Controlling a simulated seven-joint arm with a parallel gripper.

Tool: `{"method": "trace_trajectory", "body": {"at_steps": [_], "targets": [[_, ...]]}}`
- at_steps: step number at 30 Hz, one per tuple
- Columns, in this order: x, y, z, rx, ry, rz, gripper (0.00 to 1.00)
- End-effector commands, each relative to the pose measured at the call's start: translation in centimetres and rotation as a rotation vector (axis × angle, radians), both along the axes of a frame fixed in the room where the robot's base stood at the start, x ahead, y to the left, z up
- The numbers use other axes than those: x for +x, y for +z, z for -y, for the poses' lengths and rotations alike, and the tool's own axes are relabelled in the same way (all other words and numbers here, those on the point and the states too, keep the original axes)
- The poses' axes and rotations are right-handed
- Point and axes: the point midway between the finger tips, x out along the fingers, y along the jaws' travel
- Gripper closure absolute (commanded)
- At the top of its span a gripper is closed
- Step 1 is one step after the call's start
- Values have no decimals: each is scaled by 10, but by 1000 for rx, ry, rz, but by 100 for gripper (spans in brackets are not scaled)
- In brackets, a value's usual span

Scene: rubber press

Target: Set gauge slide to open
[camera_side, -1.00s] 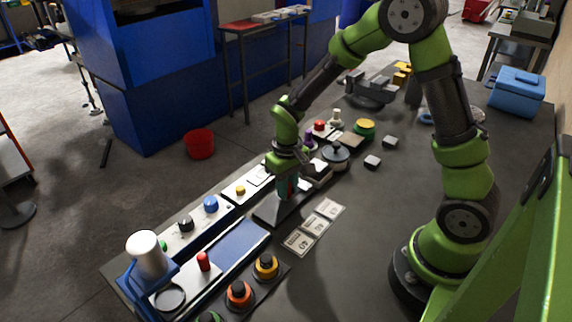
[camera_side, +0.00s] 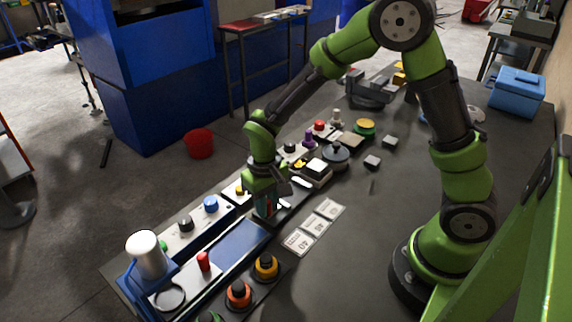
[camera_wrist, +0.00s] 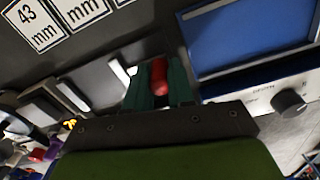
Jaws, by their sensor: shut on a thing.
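The gauge slide (camera_side: 291,197) is a dark track on the bench, running beside a row of cards, with a red handle (camera_wrist: 159,77). My gripper (camera_side: 267,208) is at the track's near end, beside the blue panel. In the wrist view, the teal fingers of my gripper (camera_wrist: 160,88) are closed around the red handle. The cards include a near card (camera_side: 298,242), a middle card (camera_side: 314,225) and a far card (camera_side: 330,208). In the wrist view one card reads "43 mm" (camera_wrist: 33,25). The near card's text is too small to read. The slide's lower part is hidden by my gripper.
The blue panel (camera_side: 230,248) and a small red lever (camera_side: 203,261) lie to the near left. Orange (camera_side: 239,295) and yellow (camera_side: 266,267) buttons stand in front. A blue knob (camera_side: 211,203) is on the strip behind. The bench right of the cards is clear.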

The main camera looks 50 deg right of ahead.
Motion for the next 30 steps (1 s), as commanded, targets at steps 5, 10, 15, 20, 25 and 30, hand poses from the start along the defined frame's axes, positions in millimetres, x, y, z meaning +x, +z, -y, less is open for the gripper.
{"method": "trace_trajectory", "body": {"at_steps": [5,10,15,20,25,30], "targets": [[1,1,-8,10,13,5,65],[0,1,-6,8,10,4,52],[0,1,-5,6,8,3,52],[1,9,-5,6,7,5,52],[2,40,-5,8,7,10,52],[1,83,-5,8,8,11,52]]}}
